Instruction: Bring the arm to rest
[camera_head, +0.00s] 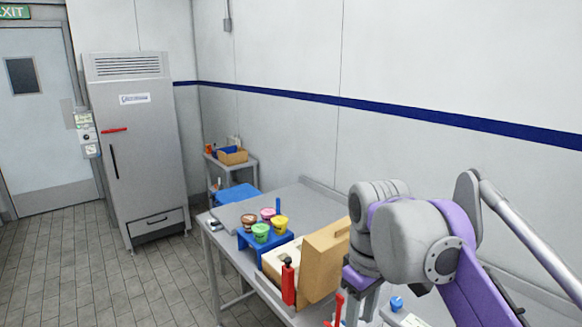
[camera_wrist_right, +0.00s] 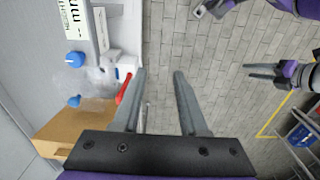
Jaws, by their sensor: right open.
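My right arm (camera_head: 415,240), grey and purple, comes in from the right in the head view. It is bent over the near end of the steel table (camera_head: 318,202), and its gripper end points down. In the right wrist view my right gripper (camera_wrist_right: 159,75) has its two grey fingers wide apart. Nothing is between them; tiled floor shows below. A small grey two-pronged part beside purple links (camera_wrist_right: 265,73) shows at the right of the wrist view. It looks like my left gripper, but its opening is unclear. The left arm is outside the head view.
A blue stand with several coloured cups (camera_head: 262,236), a wooden box (camera_head: 325,262) and a red bottle (camera_head: 288,283) stand on the table near my right arm. A red-handled object (camera_wrist_right: 124,88) lies close to the left finger. Floor at left is clear.

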